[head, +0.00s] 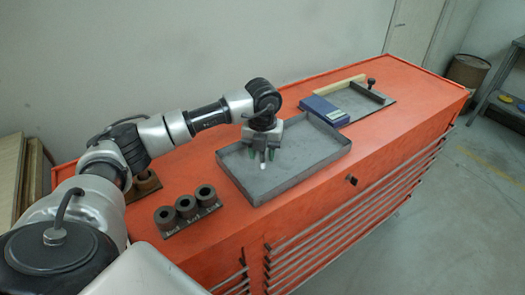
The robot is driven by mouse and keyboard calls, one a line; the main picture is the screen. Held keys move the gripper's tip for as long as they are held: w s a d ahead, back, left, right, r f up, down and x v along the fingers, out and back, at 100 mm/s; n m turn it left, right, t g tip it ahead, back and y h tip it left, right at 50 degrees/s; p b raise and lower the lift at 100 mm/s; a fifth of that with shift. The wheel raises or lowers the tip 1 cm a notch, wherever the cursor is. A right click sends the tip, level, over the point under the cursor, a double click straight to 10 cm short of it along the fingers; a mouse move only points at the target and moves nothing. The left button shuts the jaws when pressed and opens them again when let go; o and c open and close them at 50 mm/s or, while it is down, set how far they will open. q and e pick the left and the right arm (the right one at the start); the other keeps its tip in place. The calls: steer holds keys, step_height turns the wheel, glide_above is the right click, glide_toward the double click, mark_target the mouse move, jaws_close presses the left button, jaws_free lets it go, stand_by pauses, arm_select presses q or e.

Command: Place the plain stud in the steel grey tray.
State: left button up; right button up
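The steel grey tray (312,152) lies on the orange cabinet top, a shallow rectangle with raised walls. My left gripper (263,156) points down over the left part of the tray. Its two dark green fingertips stand apart. A small pale, upright piece (262,165), probably the plain stud, shows between and just below them, with a gap seeming to show on each side. I cannot tell whether its lower end rests on the tray floor. My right gripper is not in view.
A block with several brown round sockets (186,207) stands left of the tray. A blue box (325,111) and a grey plate (362,101) with a black knob lie behind it to the right. The orange top (415,118) is clear at right.

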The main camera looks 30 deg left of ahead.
arm_select(q)
steer(key=shift+r, duration=0.6)
step_height(320, 180, up, 11)
steer(key=shift+r+b, duration=0.1)
steer(key=shift+b, duration=0.85)
